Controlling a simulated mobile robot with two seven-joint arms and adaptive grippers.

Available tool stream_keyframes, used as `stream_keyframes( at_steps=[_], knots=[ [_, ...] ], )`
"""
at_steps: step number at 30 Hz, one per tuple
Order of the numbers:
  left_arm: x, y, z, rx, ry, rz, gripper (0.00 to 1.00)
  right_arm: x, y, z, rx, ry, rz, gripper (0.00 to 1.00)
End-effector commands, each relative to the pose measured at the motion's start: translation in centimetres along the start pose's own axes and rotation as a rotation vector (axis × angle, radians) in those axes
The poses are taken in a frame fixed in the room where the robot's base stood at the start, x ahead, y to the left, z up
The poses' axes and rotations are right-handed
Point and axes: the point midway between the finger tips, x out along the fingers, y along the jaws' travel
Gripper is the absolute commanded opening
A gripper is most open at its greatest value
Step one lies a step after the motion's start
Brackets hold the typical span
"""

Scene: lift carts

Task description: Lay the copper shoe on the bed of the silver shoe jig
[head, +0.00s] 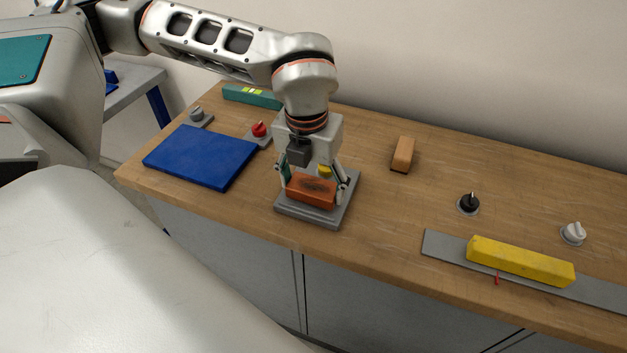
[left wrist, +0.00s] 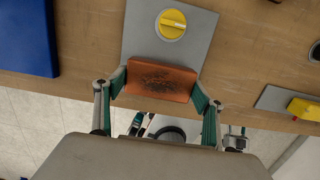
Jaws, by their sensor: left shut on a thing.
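The copper shoe (head: 312,190) is an orange-brown block with a dark scuffed patch on its face. My left gripper (head: 312,186) is shut on it, one finger at each end; the shoe also shows between the fingers in the left wrist view (left wrist: 158,80). The silver shoe jig (head: 345,205) is a grey plate on the bench with a yellow knob (head: 324,171) at its back. It shows in the left wrist view (left wrist: 198,35) too. The shoe is over the front part of the jig, roughly level. I cannot tell whether it touches the bed. My right gripper is not seen.
A blue slab (head: 200,156) lies left of the jig, near a red knob (head: 259,130) and a grey knob (head: 197,115). A wooden block (head: 403,154) stands behind right. A yellow bar (head: 520,261) lies on a grey strip (head: 440,246) at right. Bench between is clear.

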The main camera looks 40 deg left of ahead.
Motion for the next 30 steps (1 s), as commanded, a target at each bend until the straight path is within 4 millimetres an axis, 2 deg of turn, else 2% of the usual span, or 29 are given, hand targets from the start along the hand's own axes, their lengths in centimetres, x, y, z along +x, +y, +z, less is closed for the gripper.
stream_keyframes(
  at_steps=[8, 30],
  knots=[
    [-0.3, -0.1, 0.2, 0.0, -0.006, -0.003, 0.13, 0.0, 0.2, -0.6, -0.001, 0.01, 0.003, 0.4],
    [0.3, -0.1, 0.1, 0.0, -0.005, -0.003, 0.13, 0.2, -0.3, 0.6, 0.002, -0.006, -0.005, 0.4]
  ],
)
